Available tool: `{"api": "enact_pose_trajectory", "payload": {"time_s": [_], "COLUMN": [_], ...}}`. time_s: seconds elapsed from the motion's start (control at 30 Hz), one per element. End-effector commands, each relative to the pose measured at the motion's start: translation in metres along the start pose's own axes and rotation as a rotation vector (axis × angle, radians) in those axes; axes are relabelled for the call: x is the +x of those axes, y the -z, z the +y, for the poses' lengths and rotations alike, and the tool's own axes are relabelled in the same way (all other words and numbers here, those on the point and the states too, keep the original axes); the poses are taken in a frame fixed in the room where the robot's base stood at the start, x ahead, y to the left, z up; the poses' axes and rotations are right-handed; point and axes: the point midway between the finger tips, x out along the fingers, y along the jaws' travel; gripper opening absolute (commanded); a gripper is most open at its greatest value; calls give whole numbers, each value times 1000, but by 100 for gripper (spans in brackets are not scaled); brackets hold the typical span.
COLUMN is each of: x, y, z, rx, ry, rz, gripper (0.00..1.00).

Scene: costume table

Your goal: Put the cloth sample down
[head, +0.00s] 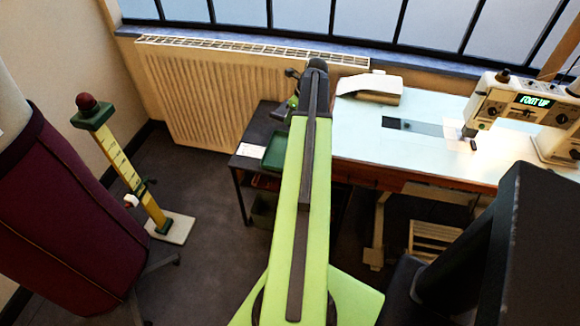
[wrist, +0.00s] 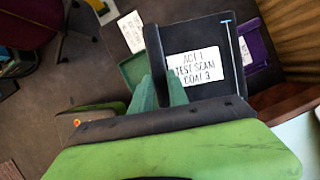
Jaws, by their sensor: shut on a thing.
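My gripper (wrist: 157,76) shows in the wrist view, its dark finger pointing up the picture. It is shut on a dark green piece, which looks like the cloth sample (wrist: 176,91); parts of it show on both sides of the finger. Behind it are a green tray (wrist: 131,69) and a black tray (wrist: 206,35) with a white card (wrist: 195,68) reading "ACT 1 TEST SEAM COAT 3". In the head view the green tray (head: 275,153) is on a dark side table (head: 249,163). There my arm hides most of the gripper and the cloth sample.
A purple tray (wrist: 254,43) lies right of the black one. In the head view, a pale sewing table (head: 375,145) with a sewing machine (head: 500,100) stands right, a radiator (head: 200,90) behind. A yellow stand (head: 135,175) and a maroon dress form (head: 60,210) are left.

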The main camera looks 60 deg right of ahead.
Motion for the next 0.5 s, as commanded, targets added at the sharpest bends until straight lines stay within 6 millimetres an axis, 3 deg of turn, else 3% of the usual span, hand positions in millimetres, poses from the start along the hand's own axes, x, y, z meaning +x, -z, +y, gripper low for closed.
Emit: {"api": "enact_pose_trajectory", "payload": {"time_s": [0.03, 0.1, 0.27, 0.5], "x": [30, 41, 50, 57], "y": [22, 35, 48, 51], "z": [20, 38, 58, 59], "rx": [-51, -121, -214, -227], "ry": [-22, -50, -84, -89], "rz": [-4, -9, -20, -21], "gripper": [0, 0, 0, 0]}}
